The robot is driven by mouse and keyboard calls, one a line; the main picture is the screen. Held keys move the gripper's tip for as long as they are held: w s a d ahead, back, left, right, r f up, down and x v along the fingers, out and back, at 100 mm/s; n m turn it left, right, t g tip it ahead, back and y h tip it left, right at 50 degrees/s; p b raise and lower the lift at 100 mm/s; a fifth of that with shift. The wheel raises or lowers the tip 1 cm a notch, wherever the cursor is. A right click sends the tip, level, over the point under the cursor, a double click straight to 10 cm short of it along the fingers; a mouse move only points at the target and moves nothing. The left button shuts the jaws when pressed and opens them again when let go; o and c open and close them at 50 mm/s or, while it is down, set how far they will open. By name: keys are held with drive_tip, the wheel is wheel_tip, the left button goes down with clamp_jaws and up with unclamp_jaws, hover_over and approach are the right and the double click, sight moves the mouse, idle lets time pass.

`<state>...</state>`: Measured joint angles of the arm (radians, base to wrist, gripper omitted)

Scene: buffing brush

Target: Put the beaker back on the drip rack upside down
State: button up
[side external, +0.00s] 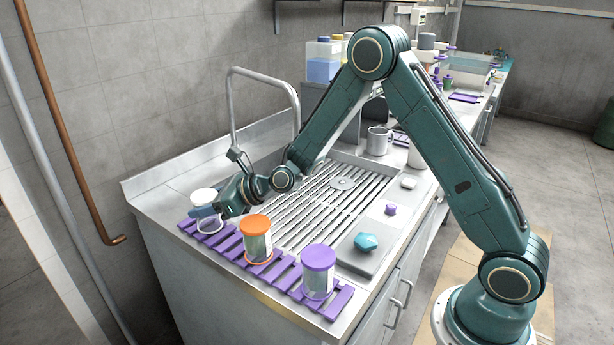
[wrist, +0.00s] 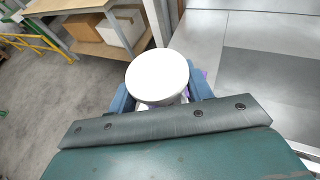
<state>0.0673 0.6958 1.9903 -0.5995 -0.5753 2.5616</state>
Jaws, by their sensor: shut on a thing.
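A clear beaker with a white round end (side external: 204,196) is at the left end of the purple slatted drip rack (side external: 338,303). Its white end faces up, so it is upside down and looks about upright. Its lower rim is at the slats; I cannot tell whether it bears on them. My gripper (side external: 207,211) comes in from the right and is shut on the beaker's side. In the wrist view the white end (wrist: 158,76) lies between my two blue fingers (wrist: 160,95), and hides most of the beaker below.
An orange-ended beaker (side external: 257,238) and a purple-ended beaker (side external: 318,270) stand upside down along the same rack. A tall bent faucet (side external: 262,73) rises behind my gripper. The grooved drainboard (side external: 320,200) is mostly clear. A teal lump (side external: 366,242) sits at the right.

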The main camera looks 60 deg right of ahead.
drive_tip(key=shift+f, duration=0.45)
idle(0.3)
drive_tip(key=o, duration=1.2)
drive_tip(key=shift+r, duration=0.1)
wheel_tip(320, 180, up, 20)
drive_tip(key=shift+f, duration=0.1)
